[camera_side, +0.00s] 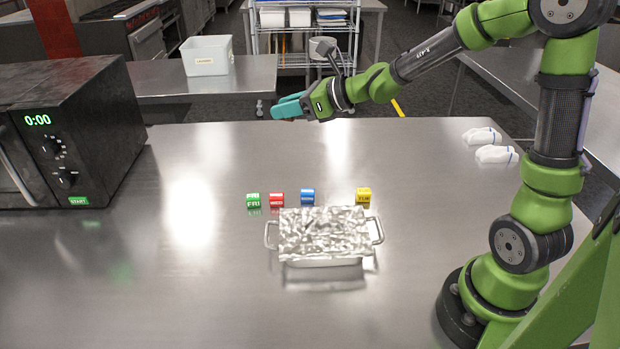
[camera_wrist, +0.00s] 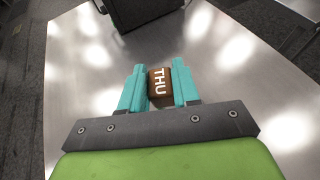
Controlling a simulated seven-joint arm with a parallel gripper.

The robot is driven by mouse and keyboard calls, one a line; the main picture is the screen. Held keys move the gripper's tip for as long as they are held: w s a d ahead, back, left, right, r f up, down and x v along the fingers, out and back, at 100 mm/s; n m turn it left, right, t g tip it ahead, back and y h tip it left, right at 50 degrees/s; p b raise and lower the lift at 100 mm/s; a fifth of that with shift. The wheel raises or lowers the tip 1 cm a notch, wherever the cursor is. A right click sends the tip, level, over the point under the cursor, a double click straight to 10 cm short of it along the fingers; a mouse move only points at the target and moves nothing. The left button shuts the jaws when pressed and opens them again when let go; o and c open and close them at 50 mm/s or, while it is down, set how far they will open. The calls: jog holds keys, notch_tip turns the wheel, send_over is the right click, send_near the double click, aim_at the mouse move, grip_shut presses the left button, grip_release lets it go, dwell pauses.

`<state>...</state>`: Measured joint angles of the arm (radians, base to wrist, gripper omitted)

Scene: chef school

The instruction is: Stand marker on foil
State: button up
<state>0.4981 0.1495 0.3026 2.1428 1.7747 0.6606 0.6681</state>
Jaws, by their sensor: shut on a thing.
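A brown marker (camera_wrist: 159,84) with white letters "THU" sits between the teal fingers of my gripper (camera_wrist: 159,72) in the wrist view. The fingers are shut on its sides. In the side view my gripper (camera_side: 289,106) is raised above the far part of the table, well apart from the foil, and the brown marker cannot be made out there. The crumpled foil (camera_side: 324,233) covers a tray with a handle (camera_side: 378,231) at each end, in the middle of the table. Nothing stands on the foil.
Green "FRI" (camera_side: 253,200), red (camera_side: 277,199), blue (camera_side: 307,196) and yellow (camera_side: 363,195) markers stand behind the tray. A black microwave (camera_side: 60,130) is at the left. White objects (camera_side: 496,155) lie at the right.

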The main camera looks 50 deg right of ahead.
aim_at(256, 185)
jog(key=w+a+f+n+g+y, duration=0.2)
jog(key=w+f+n+g+y, duration=0.15)
jog(key=w+f, duration=0.9)
jog(key=shift+n+t+y, duration=0.25)
jog(key=shift+n+y, duration=0.1)
jog(key=shift+n, duration=0.1)
jog(key=f, duration=0.6)
jog(key=s+f, duration=0.1)
jog(key=f, duration=0.3)
jog(key=shift+f, duration=0.1)
jog(key=shift+f, duration=0.2)
jog(key=o, duration=1)
jog(key=shift+r, duration=0.1)
